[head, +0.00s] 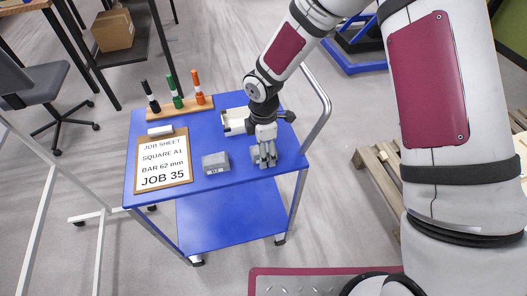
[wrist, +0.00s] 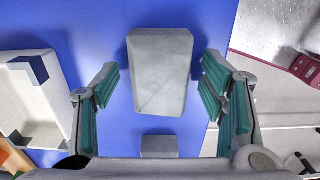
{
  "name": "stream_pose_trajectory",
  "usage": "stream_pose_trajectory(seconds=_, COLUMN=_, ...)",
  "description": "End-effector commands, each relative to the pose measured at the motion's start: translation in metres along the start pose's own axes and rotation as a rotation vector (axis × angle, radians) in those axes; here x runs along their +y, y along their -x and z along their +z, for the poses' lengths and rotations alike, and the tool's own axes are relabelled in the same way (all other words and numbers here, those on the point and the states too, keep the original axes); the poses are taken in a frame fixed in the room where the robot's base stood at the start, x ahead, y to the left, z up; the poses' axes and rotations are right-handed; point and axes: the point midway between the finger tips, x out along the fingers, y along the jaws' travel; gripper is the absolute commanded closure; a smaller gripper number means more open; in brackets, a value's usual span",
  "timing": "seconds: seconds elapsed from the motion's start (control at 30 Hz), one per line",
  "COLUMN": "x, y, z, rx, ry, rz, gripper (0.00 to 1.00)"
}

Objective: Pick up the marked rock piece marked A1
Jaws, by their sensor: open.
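My gripper (head: 265,156) is open and low over the right part of a blue cart top (head: 203,184). In the wrist view its teal-padded fingers stand either side of a grey, slab-like rock piece (wrist: 160,70), with blue showing between each finger and the piece. No mark is visible on its top. A second grey piece (head: 216,163) lies left of the gripper in the head view, with a small label too small to read. What seems to be this piece shows as a small grey block (wrist: 158,146) near the gripper's base in the wrist view. I cannot tell which piece is A1.
A job sheet clipboard (head: 163,162) reading "SQUARE A1" lies at the cart's left. A pale open tray (head: 234,122) sits behind the gripper. The cart's rail (head: 318,110) rises at the right.

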Motion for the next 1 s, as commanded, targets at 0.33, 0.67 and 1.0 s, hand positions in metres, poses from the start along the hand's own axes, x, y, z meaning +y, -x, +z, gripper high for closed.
stream_pose_trajectory(seconds=0.33, x=0.0, y=0.0, z=0.0, rx=0.0, ry=0.0, rz=0.0, gripper=0.76)
stream_pose_trajectory(seconds=0.67, x=0.001, y=0.001, z=0.0, rx=0.0, ry=0.0, rz=0.001, gripper=0.99)
stream_pose_trajectory(seconds=1.0, x=0.001, y=0.023, z=0.001, rx=0.0, ry=-0.001, rz=0.004, gripper=0.99)
